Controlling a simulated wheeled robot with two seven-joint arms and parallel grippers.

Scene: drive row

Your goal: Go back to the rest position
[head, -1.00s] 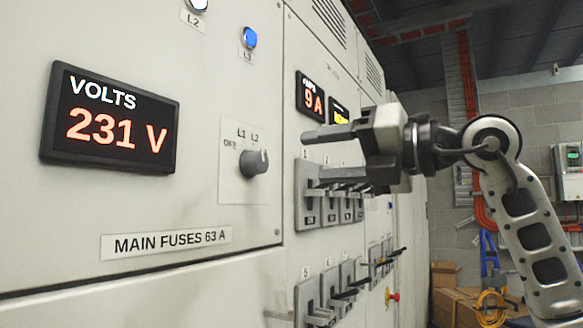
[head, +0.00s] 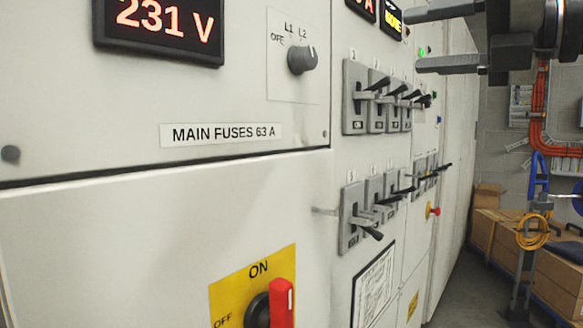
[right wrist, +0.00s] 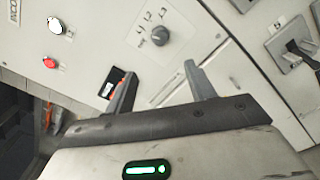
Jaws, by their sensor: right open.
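My right gripper (head: 415,41) is at the top right of the head view, in front of the grey cabinet front (head: 120,240). Its two fingers are apart with nothing between them. In the right wrist view (right wrist: 160,72) the fingers also stand apart and empty, with the panel and its rotary knob (right wrist: 159,35) beyond them. I cannot tell how far the fingertips are from the panel. Much of the right arm is cut off by the head view's edge. My left gripper is in neither view.
Breakers with levers sit in an upper row (head: 377,98) and a lower row (head: 365,212). A red rotary handle (head: 282,302) is on a yellow plate at the bottom. Cardboard boxes (head: 545,255) and a blue hand truck (head: 538,172) stand at the right, past the open floor.

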